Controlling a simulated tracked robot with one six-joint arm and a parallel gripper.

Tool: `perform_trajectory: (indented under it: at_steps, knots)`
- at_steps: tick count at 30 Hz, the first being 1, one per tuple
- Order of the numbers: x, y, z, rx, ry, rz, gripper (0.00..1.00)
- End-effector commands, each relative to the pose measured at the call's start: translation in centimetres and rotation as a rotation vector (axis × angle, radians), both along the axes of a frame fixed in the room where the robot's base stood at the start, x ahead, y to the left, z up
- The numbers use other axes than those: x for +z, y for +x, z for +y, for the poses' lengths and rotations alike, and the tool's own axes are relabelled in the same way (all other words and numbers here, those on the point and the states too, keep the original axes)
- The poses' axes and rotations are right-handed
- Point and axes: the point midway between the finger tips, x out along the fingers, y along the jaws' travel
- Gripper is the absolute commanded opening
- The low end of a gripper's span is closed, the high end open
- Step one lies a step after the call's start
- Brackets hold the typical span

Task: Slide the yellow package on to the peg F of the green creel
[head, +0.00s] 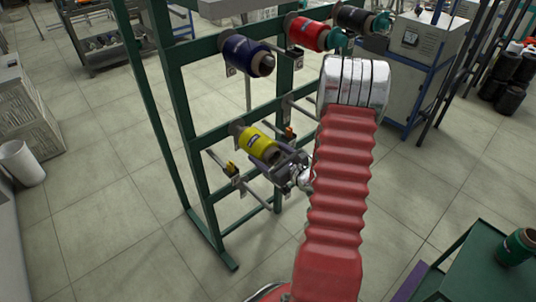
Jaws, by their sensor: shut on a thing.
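The yellow package (258,142) is a yarn cone with a pale label and a brown core end. It lies tilted at the middle level of the green creel (178,100). My gripper (280,163) is shut on its lower right end, partly hidden by the package and my red-sleeved arm. A bare grey peg (216,159) shows left of the package, and another bare bar (299,108) shows up to its right. The peg letters are too small to read, so I cannot tell which is F. I cannot tell whether the package is around a peg or in front of one.
Blue (245,55), red (307,33) and black (357,20) packages sit on the top row. Small guides (232,170) are beside the pegs. A green cart (465,265) with a green package (517,247) stands at lower right.

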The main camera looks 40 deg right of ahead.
Motion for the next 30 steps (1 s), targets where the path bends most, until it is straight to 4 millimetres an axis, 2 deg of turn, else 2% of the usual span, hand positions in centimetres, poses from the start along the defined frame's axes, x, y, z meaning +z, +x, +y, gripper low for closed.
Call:
perform_trajectory:
  at_steps: [10, 30]
  knots:
    - [0.1, 0.3, 0.0, 0.0, -0.001, -0.002, 0.42]
    - [0.1, 3.4, 0.1, 0.0, -0.001, -0.002, 0.42]
